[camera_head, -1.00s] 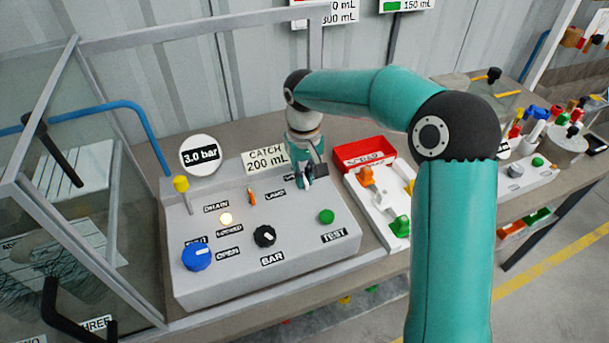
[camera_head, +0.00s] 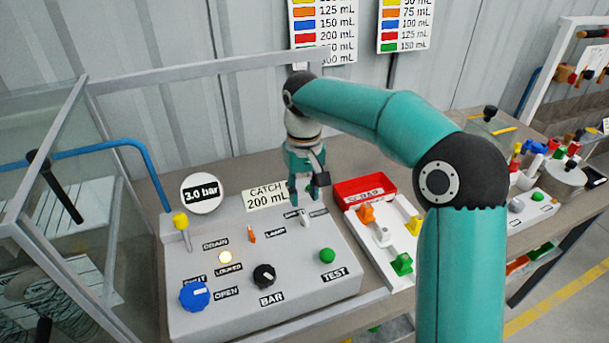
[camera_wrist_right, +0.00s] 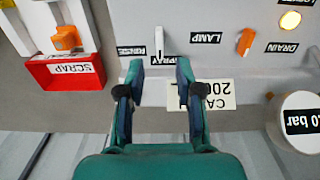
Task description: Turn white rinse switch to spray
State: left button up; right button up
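The white rinse switch (camera_head: 304,217) stands at the back right of the grey panel (camera_head: 343,271). In the wrist view the white lever (camera_wrist_right: 159,40) sits between the RINSE label (camera_wrist_right: 131,50) and the partly covered SPRAY label (camera_wrist_right: 172,60). Which way it leans is hard to tell. My right gripper (camera_head: 306,196) is just behind the switch in the head view. In the wrist view its fingers (camera_wrist_right: 159,72) are apart with nothing between them, and the lever is just beyond the tips. My left gripper is not in view.
An orange lamp switch (camera_head: 252,233), a lit drain lamp (camera_head: 225,257), a black BAR knob (camera_head: 264,276), a blue knob (camera_head: 195,295) and a green TEST button (camera_head: 327,256) share the panel. The CATCH sign (camera_head: 266,199) and red scrap bin (camera_head: 365,187) are close to the gripper.

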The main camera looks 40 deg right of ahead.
aim_at(304, 215)
notch_tip(304, 215, up, 5)
jog(key=shift+f, duration=0.1)
dwell(0.6)
